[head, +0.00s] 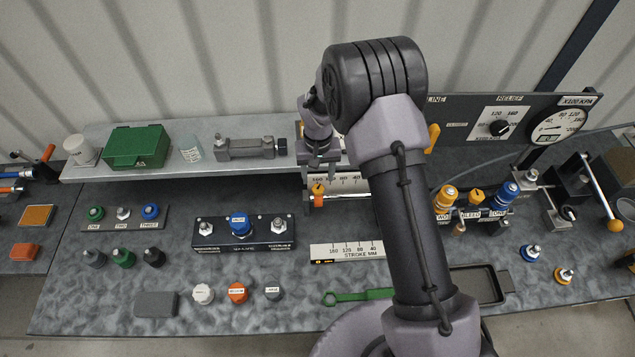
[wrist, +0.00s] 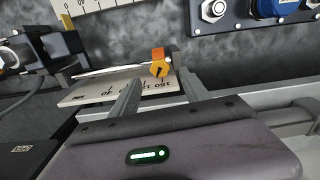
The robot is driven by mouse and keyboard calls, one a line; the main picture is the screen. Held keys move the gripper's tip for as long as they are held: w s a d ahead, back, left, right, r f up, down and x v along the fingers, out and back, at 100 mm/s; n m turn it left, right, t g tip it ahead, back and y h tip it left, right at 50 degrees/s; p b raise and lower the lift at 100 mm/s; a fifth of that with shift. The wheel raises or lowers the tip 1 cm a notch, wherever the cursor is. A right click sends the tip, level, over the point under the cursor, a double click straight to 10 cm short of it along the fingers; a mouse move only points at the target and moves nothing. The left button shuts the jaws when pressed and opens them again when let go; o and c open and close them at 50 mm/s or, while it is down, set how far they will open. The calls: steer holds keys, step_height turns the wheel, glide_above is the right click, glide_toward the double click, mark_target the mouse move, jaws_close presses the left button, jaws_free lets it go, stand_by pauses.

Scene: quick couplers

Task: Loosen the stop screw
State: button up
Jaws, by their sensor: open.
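A small orange knob, which looks like the stop screw (head: 318,189), stands at a white stroke scale (head: 346,184) just below the shelf edge in the head view. In the wrist view the orange knob (wrist: 159,67) has a dark slot-like mark and shows just beyond the fingertips, roughly between them. My gripper (head: 318,166) is above the knob in the head view. In the wrist view my gripper (wrist: 160,84) has its two fingers apart with nothing held. Contact with the knob cannot be made out. My arm hides part of the scale's right side.
A grey shelf (head: 90,171) runs behind the gripper, with a green box (head: 137,146) and a grey vise-like block (head: 245,148). A dark coupler panel (head: 243,246) stands to the left. A second stroke scale (head: 346,251) and a green wrench (head: 357,296) lie in front.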

mark_target(318, 188)
step_height(318, 188, down, 5)
steer(key=shift+f, duration=0.2)
jaws_close()
